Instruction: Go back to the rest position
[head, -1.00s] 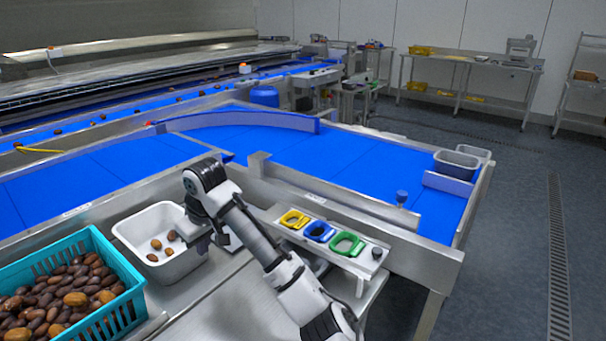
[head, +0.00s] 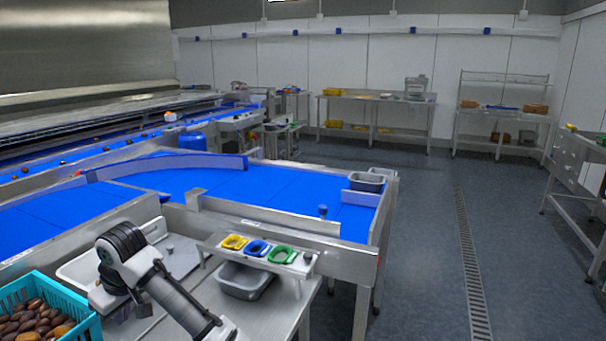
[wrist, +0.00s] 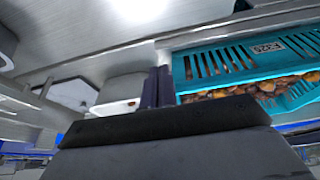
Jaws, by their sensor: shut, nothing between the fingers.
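My arm bends over the work table. My gripper (head: 128,311) shows in the head view between the teal crate (head: 93,322) and the bench, near the white tub (head: 77,271). In the wrist view its two dark fingers (wrist: 158,88) are together with nothing between them. The white tub (wrist: 122,90), with a bit of brown fruit in it, is left of the fingers there. The teal crate (wrist: 205,66), holding many brown dates, is to their right. My arm hides part of the tub in the head view.
A stand (head: 230,256) with yellow, blue and green rings is right of my arm. A grey tub (head: 243,286) sits under it. Blue conveyors (head: 220,183) run behind, with a grey bin (head: 366,182) at the end. Open floor (head: 420,260) lies to the right.

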